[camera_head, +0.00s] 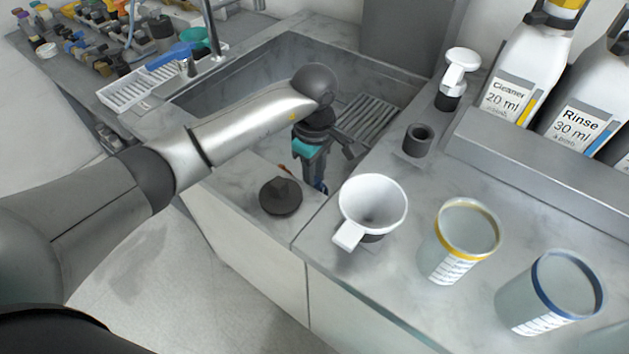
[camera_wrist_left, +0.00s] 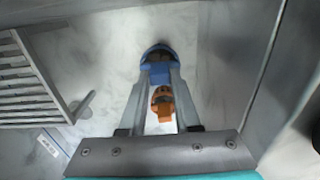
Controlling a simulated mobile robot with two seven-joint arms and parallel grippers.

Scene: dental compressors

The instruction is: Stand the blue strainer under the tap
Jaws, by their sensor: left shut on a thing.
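My left gripper (camera_head: 317,183) reaches down into the sink (camera_head: 240,95) near its front wall. It is shut on a blue thing, which looks like the blue strainer (camera_wrist_left: 157,52); a small bit of blue (camera_head: 321,187) shows at the fingertips in the head view. In the left wrist view an orange piece (camera_wrist_left: 162,103) shows between the fingers; I cannot tell if it belongs to the strainer. A thin grey upright pipe, likely the tap (camera_head: 214,32), stands at the sink's far left corner, well away from the gripper. My right gripper is not in view.
A slatted rack (camera_head: 367,118) lies in the sink. A dark knobbed lid (camera_head: 281,196), a white funnel (camera_head: 372,203), a yellow-rimmed cup (camera_head: 459,243) and a blue-rimmed cup (camera_head: 550,293) stand on the counter. A white drainer (camera_head: 127,93) is left of the sink.

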